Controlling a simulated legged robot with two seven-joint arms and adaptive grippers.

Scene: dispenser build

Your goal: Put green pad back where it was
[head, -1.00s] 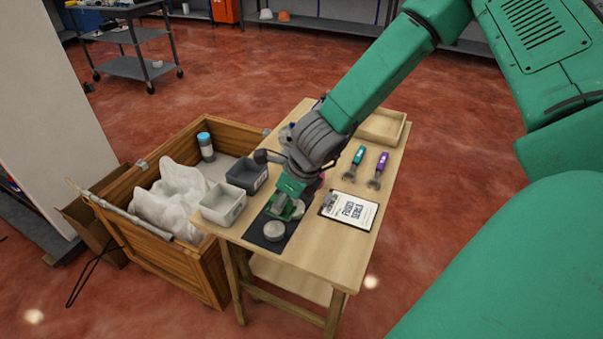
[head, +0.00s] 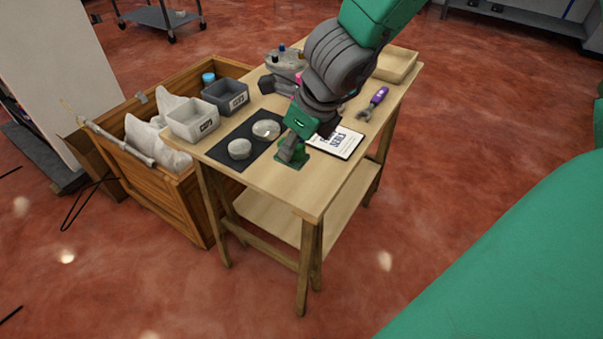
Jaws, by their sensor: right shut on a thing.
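My right gripper (head: 291,156) reaches down over the front part of the wooden table (head: 300,190), to the right of the black mat. It is shut on the green pad (head: 308,161), which shows as a green edge around the fingertips, at or just above the tabletop; I cannot tell if it touches. The gripper hides much of the pad. The black mat (head: 223,150) holds two round pale grey pieces, one in front (head: 239,149) and one behind (head: 266,130). My left gripper is not in view.
A light grey bin (head: 187,131) and a dark grey bin (head: 217,103) stand left of the mat. A clipboard (head: 347,145) and a purple-handled tool (head: 377,97) lie right of my gripper. A wooden tray (head: 397,66) is behind. A wooden crate (head: 170,203) adjoins the left.

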